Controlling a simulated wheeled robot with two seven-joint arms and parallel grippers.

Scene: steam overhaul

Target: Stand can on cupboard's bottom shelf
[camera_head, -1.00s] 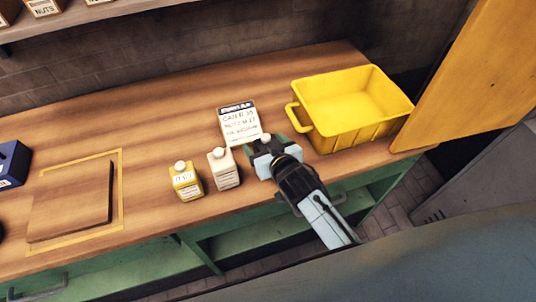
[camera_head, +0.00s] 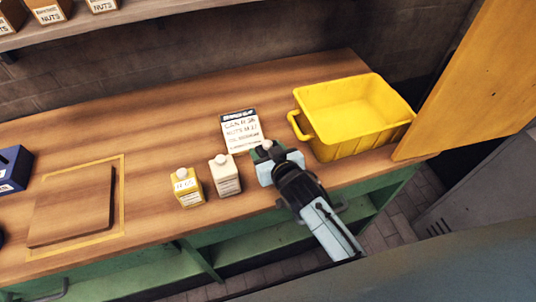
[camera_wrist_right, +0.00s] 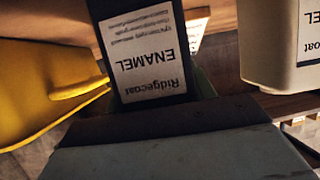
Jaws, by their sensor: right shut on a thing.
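My right gripper (camera_head: 279,166) is shut on a dark can (camera_head: 266,150) at the front of the wooden bench, beside the white and yellow cans. In the head view only the can's top and pale cap show past the gripper. In the right wrist view the can (camera_wrist_right: 147,50) is dark, with a white label reading Ridgecoat ENAMEL, upside down in that picture. I cannot tell whether its base touches the bench. An orange door panel (camera_head: 485,80) stands at the right. The cupboard's bottom shelf cannot be made out. My left gripper is out of view.
A white can (camera_head: 225,176) and a yellow can (camera_head: 186,187) stand left of my gripper. A lettered card (camera_head: 241,131) lies behind it. A yellow bin (camera_head: 350,115) stands close on the right. The green bench (camera_head: 230,250) has open space below. A wooden board (camera_head: 72,205) lies at left.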

